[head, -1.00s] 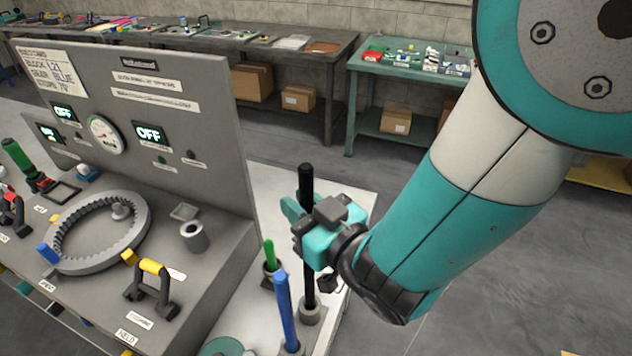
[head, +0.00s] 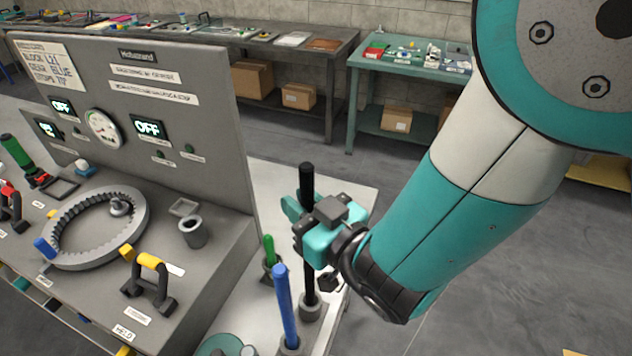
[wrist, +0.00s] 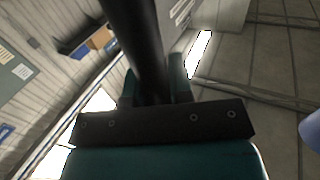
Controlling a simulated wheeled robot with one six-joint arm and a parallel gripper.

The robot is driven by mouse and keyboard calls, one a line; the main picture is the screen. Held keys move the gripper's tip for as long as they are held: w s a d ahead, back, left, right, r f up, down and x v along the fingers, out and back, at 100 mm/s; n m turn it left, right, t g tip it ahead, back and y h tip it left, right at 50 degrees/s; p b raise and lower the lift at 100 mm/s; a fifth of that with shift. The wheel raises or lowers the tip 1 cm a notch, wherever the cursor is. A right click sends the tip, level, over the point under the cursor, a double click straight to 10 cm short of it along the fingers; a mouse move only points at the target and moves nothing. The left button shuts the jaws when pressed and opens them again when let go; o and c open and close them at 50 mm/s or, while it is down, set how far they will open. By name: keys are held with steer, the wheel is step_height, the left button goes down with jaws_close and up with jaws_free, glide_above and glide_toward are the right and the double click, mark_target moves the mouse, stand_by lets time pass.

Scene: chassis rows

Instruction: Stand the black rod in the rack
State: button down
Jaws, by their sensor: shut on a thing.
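The black rod (head: 306,182) stands upright on the white side table. Its lower end meets a small grey round holder (head: 311,310), which appears to be part of the rack; how deep it sits inside cannot be told. My gripper (head: 308,214) is shut on the rod around its upper middle. In the wrist view the rod (wrist: 136,45) runs between the two fingers. A blue rod (head: 285,305) stands in another grey holder just left of it, and a shorter green rod (head: 269,252) stands in a dark holder behind.
A grey test stand (head: 222,150) with a panel, a toothed ring (head: 70,262) and a yellow-black handle (head: 150,275) fills the left. The white table (head: 345,195) has bare room behind the rod. Benches (head: 330,55) line the wall.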

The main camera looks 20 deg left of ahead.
steer(key=shift+f, duration=0.15)
steer(key=shift+f+b, duration=2.65)
steer(key=c, duration=0.9)
jaws_free()
steer(key=shift+c, duration=0.2)
steer(key=shift+d, duration=0.15)
